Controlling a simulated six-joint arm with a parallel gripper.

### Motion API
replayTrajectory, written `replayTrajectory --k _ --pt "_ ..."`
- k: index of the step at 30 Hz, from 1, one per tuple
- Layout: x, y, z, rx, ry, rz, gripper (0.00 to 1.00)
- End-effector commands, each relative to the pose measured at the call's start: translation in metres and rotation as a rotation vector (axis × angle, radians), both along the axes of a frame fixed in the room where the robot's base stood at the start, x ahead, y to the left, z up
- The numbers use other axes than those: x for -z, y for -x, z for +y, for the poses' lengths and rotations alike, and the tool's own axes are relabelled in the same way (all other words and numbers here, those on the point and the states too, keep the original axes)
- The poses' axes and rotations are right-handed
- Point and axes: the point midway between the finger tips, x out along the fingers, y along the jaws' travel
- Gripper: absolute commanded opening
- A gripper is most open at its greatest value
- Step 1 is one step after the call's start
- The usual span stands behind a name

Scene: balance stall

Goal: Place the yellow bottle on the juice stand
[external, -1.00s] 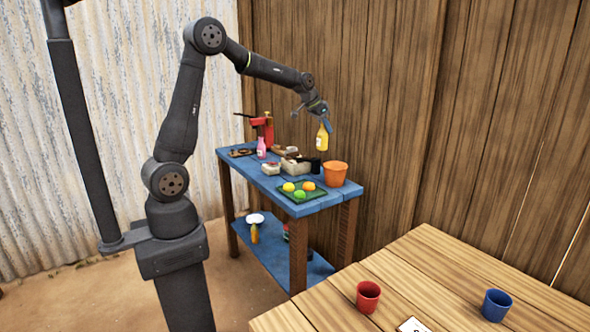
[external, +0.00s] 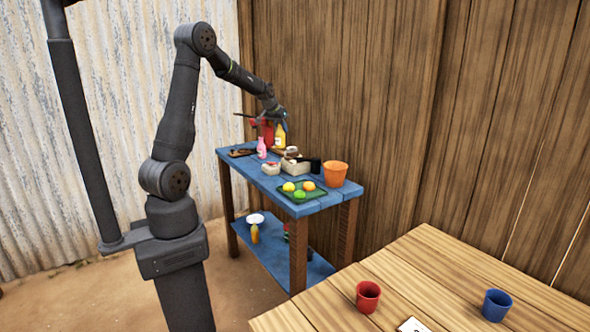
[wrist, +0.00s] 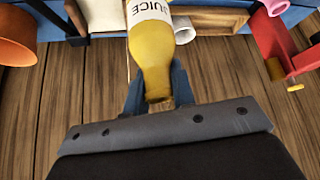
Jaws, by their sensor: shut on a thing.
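The yellow bottle (external: 280,136) is held upright or nearly so over the far part of the blue stall table (external: 318,203). My gripper (external: 279,116) is shut on its upper part. In the wrist view the yellow bottle (wrist: 152,55) has a white label reading "JUICE", and the blue fingers (wrist: 157,92) show on both sides of its neck. The bottle's base is partly hidden, so I cannot tell whether it touches anything. I cannot clearly make out the juice stand; a wooden piece (wrist: 215,20) shows beside the bottle in the wrist view.
A red press-like device (external: 264,130) and a pink bottle (external: 262,148) stand close to the held bottle. White boxes (external: 295,166), an orange bucket (external: 335,173) and a green tray of fruit (external: 314,195) occupy the nearer part. A plank wall rises behind.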

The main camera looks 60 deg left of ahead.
Motion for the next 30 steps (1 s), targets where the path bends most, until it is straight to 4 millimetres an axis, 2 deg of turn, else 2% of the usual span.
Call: replayTrajectory --k 5,12,18,25,30 --pt "0.017 0.001 0.019 -0.003 0.001 0.0 0.0" --pt "0.05 0.004 0.074 -0.004 0.001 0.002 0.0" --pt "0.07 0.005 0.108 -0.002 0.0 -0.001 0.0" --pt "0.081 0.005 0.116 0.001 0.001 0.0 0.0" --pt "0.106 0.006 0.116 0.0 0.002 0.0 0.0"
